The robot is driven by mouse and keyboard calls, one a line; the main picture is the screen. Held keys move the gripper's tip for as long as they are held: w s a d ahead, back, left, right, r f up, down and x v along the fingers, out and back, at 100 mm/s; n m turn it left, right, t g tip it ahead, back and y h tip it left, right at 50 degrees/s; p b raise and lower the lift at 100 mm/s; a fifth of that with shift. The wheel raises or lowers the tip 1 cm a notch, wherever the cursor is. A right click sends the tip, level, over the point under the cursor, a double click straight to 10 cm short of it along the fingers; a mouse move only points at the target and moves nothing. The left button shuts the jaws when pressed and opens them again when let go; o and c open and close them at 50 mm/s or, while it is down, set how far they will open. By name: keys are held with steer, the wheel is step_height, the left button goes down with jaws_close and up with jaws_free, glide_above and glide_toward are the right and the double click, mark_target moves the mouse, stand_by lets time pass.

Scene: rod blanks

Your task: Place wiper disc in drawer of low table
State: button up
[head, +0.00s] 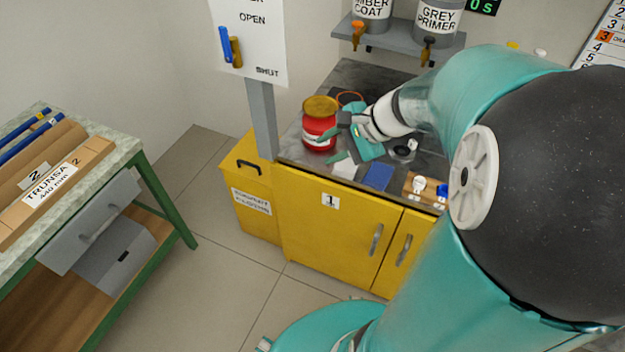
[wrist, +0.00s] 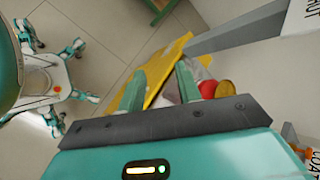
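The low table (head: 128,150) stands at the left, with a pale speckled top and green legs. Its grey drawer (head: 76,243) has a bar handle and looks shut under the top. I cannot pick out the wiper disc with certainty; a small dark and pale round item (head: 402,152) lies on the yellow cabinet's counter, right of my gripper. My gripper (head: 327,147) is over that counter beside a red tin (head: 318,130) with a yellow-brown top. In the wrist view its two green fingers (wrist: 160,82) are apart, with nothing clearly held.
The yellow cabinet (head: 318,229) has a grey post with a sign (head: 250,40) at its left corner. A blue square (head: 378,177) and a white piece (head: 345,169) lie on the counter. A box marked TRUNSA (head: 60,185) covers part of the low table. Tiled floor between is clear.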

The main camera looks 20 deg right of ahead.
steer(key=s+a+r+n+h, duration=0.5)
steer(key=s+a+n, duration=0.5)
steer(key=n, duration=0.5)
steer(key=shift+s+r+g+h, duration=0.3)
steer(key=shift+s+r, duration=0.55)
steer(key=shift+s, duration=0.05)
steer(key=shift+o, duration=0.5)
steer(key=shift+s+r+n, duration=0.15)
steer(key=shift+s+n, duration=0.1)
steer(key=shift+n, duration=0.25)
steer(key=w+d+f+m+y, duration=0.5)
steer(key=w+d+f+m, duration=0.3)
steer(key=w+d+m, duration=0.55)
steer(key=m+t+h, duration=0.6)
steer(key=m+t, duration=0.2)
steer(key=m, duration=1.5)
glide_toward(415, 143)
steer(key=v, duration=0.2)
steer(key=shift+s+a+r, duration=0.2)
steer(key=shift+s+a, duration=0.05)
steer(key=shift+d+f, duration=0.15)
steer(key=shift+d, duration=0.1)
steer(key=x, duration=1.3)
steer(key=shift+w+d+f, duration=0.1)
steer(key=shift+w, duration=0.2)
